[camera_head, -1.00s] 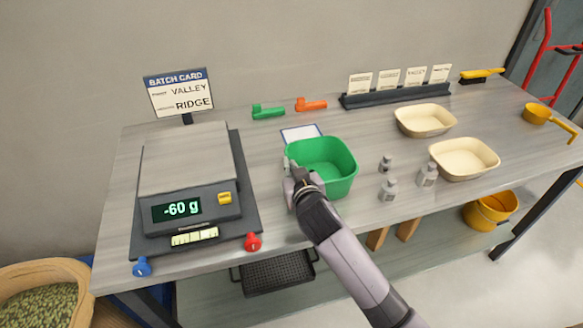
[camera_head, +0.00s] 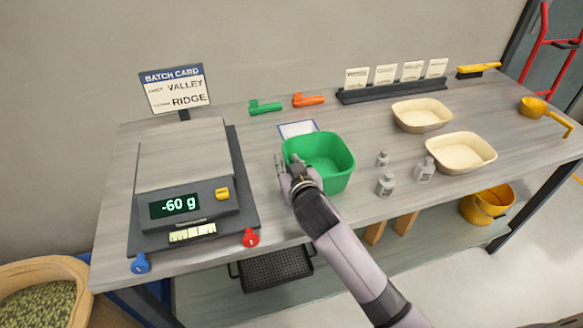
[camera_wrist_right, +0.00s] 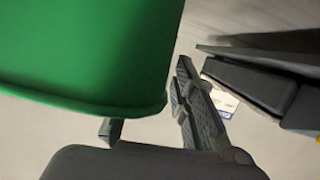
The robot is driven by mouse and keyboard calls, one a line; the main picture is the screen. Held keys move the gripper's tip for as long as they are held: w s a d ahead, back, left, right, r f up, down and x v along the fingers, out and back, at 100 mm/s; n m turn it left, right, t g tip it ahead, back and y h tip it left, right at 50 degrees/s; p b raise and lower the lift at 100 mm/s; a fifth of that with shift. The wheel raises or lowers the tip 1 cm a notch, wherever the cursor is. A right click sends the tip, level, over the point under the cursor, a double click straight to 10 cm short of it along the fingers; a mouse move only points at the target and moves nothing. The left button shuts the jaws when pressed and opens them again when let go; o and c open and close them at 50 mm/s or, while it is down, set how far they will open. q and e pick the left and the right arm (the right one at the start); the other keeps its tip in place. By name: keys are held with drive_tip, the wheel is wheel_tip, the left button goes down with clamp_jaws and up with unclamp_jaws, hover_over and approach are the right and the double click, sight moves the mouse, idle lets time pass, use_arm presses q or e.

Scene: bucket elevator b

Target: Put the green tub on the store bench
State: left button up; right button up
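The green tub (camera_head: 335,181) stands upright on the grey bench (camera_head: 260,219), right of the scale. It looks empty. My right gripper (camera_head: 287,163) is at the tub's near left side, with its fingers spread apart. In the right wrist view the tub (camera_wrist_right: 85,50) fills the upper left. There, one finger of my right gripper (camera_wrist_right: 150,110) stands right of the tub's edge with a gap, and the other is mostly hidden. I cannot tell whether the hidden finger touches the tub. My left gripper is not in view. No label here marks a store bench.
A scale (camera_head: 185,160) reading -60 g stands left, with blue and red knobs in front. Small metal weights (camera_head: 386,184) stand right of the tub, before two cream trays (camera_head: 460,152). Green and orange scoops (camera_head: 308,100) lie behind. A yellow bucket (camera_head: 487,207) is below.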

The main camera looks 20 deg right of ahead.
drive_tip(key=shift+s+r, duration=0.1)
drive_tip(key=shift+s, duration=0.25)
drive_tip(key=v, duration=1.1)
drive_tip(key=shift+r, duration=0.2)
